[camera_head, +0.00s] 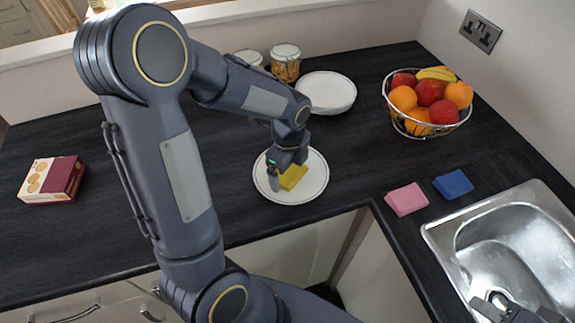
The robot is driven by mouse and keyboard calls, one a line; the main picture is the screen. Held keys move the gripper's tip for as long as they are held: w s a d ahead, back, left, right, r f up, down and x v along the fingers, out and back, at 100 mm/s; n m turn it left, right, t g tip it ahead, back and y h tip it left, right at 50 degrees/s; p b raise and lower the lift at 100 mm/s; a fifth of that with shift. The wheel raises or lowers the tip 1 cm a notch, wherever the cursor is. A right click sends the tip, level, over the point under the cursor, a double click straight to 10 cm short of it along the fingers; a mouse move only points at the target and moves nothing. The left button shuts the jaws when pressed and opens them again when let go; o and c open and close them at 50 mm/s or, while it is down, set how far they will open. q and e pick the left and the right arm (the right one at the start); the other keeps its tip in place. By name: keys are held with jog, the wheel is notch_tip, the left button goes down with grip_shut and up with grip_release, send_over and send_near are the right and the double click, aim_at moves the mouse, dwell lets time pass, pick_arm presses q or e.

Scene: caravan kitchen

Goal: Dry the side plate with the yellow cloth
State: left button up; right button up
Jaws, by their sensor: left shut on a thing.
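The side plate (305,191) is white with a thin dark rim line and lies flat on the dark worktop, near its front edge. The yellow cloth (293,177) is a small folded piece on the plate. My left gripper (284,181) points down over the plate and is shut on the cloth, which appears to touch the plate's surface. The gripper hides part of the cloth and of the plate. My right gripper (518,312) shows only in part at the bottom right, over the sink; its jaws cannot be made out clearly.
A biscuit box (52,180) lies far left. The worktop's left part is mostly clear.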

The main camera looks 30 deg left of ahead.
pick_arm(q)
jog(key=shift+w+d, duration=0.15)
jog(key=shift+d, duration=0.4)
jog(key=shift+w, duration=0.1)
jog(key=shift+w+d, duration=0.1)
jog(key=shift+w, duration=0.35)
jog(key=shift+w, duration=0.1)
jog(key=shift+w+a, duration=0.3)
jog(key=shift+a, duration=0.15)
jog(key=shift+s+a, duration=0.25)
jog(key=shift+a, duration=0.25)
jog(key=shift+s+a, duration=0.1)
jog(key=shift+s, duration=0.4)
